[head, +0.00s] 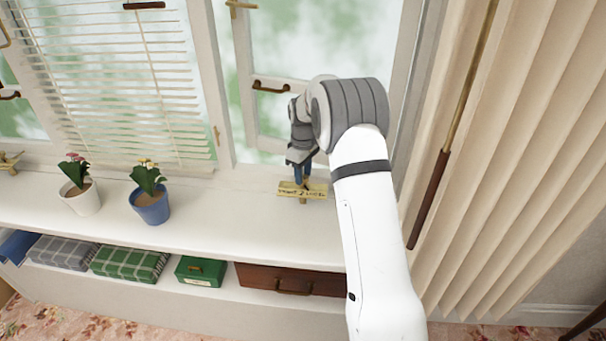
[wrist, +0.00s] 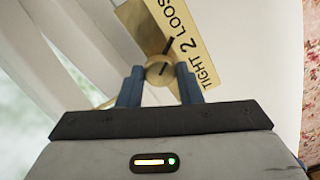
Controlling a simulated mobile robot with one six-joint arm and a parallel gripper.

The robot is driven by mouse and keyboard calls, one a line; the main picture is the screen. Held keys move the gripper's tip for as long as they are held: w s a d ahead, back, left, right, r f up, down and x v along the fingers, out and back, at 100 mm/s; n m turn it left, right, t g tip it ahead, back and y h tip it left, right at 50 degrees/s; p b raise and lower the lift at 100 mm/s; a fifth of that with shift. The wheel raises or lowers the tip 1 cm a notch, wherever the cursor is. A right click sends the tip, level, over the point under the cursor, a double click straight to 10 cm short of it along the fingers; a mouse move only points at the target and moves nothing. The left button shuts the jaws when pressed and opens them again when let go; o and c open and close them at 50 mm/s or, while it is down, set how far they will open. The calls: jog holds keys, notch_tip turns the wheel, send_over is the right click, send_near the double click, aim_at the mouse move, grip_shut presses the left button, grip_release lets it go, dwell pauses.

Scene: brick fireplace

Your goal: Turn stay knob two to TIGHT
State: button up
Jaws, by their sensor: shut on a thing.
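Stay knob two is a small round brass knob (wrist: 158,68) with a dark line on its face. It sits by a brass plate (wrist: 203,62) lettered TIGHT, 2 and LOOSE. A dark mark above the knob slants up and right, between the knob and the lettering. I cannot tell exactly which setting the knob is at. My gripper (wrist: 160,72) is shut on the knob, with one blue finger on each side. In the head view, my gripper (head: 303,173) reaches down to the brass plate (head: 290,189) on the windowsill; the knob is mostly hidden there.
The sill (head: 235,215) is clear left of the plate. A blue pot (head: 152,208) and a white pot (head: 82,200) with plants stand farther left. Another brass fitting (head: 9,161) is at the far left. A pleated curtain (head: 500,150) and a hanging rod (head: 432,190) are to the right.

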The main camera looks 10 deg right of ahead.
jog(key=m, duration=0.4)
jog(key=shift+m, duration=0.3)
jog(key=m, duration=0.4)
jog(key=shift+m+b, duration=0.3)
jog(key=shift+b, duration=0.1)
jog(key=m, duration=0.4)
jog(key=shift+m, duration=2)
jog(key=shift+a, duration=0.1)
jog(key=o, duration=1)
notch_tip(320, 180, up, 8)
jog(key=shift+f+b, duration=0.1)
jog(key=shift+b, duration=0.35)
